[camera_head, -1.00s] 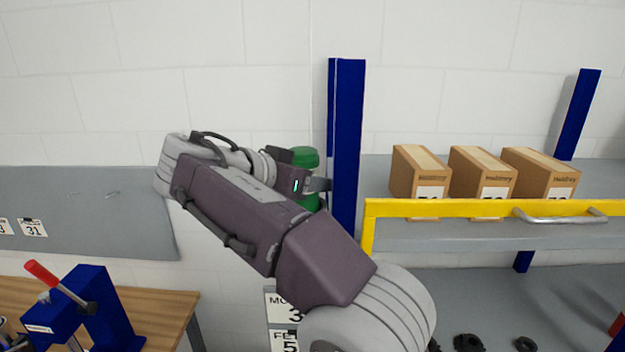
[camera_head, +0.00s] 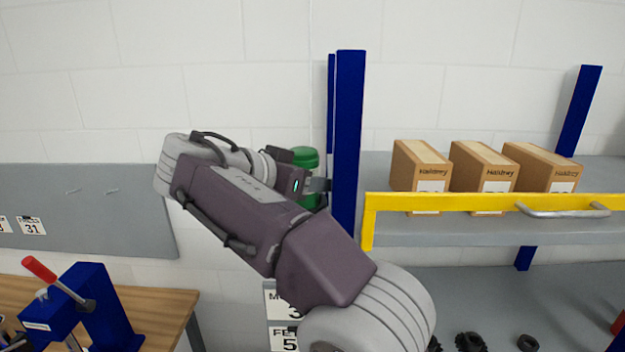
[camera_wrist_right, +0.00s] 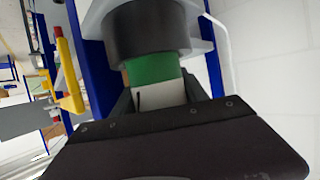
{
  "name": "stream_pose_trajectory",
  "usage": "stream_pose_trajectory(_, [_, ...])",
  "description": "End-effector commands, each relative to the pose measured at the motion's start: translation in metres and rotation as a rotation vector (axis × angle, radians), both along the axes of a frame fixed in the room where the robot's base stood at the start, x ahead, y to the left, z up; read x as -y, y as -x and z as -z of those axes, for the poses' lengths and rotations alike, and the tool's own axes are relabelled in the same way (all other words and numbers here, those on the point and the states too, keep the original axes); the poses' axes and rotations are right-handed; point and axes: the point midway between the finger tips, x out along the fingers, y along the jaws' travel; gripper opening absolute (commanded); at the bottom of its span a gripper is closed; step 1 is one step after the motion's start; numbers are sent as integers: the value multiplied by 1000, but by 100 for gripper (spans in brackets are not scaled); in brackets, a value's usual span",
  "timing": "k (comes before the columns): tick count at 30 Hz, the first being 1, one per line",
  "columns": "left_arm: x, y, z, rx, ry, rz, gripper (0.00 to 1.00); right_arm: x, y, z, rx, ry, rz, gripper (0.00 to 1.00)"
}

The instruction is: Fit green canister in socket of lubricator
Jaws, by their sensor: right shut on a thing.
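The green canister (camera_head: 306,157) is held at the end of my right arm in the head view. My right gripper (camera_head: 318,186) is shut on it, and the arm hides much of its body. In the right wrist view the canister (camera_wrist_right: 152,70) shows a green band and a white label between the fingers. A wide black cylinder (camera_wrist_right: 150,30) is in line with its far end; I cannot tell whether it is part of the canister. I cannot make out the lubricator's socket for certain. My left gripper is not in view.
A blue post (camera_head: 348,140) stands just right of the canister. A shelf with a yellow front rail (camera_head: 470,205) holds three cardboard boxes (camera_head: 418,165). A blue device with a red lever (camera_head: 40,269) is on a wooden bench (camera_head: 165,308) at lower left.

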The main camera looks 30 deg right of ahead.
Motion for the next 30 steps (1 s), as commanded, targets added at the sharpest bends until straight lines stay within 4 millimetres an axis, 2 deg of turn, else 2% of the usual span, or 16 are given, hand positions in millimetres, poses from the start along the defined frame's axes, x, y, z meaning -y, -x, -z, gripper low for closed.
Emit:
stream_pose_trajectory(16, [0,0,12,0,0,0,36,0,0,11,1,1,0,0])
stream_pose_trajectory(17, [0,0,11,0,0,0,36,0,0,10,1,1,0,57])
stream_pose_trajectory(19, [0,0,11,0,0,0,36,0,0,10,1,1,0,76])
stream_pose_trajectory(30, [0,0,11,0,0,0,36,0,1,10,-1,-1,3,77])
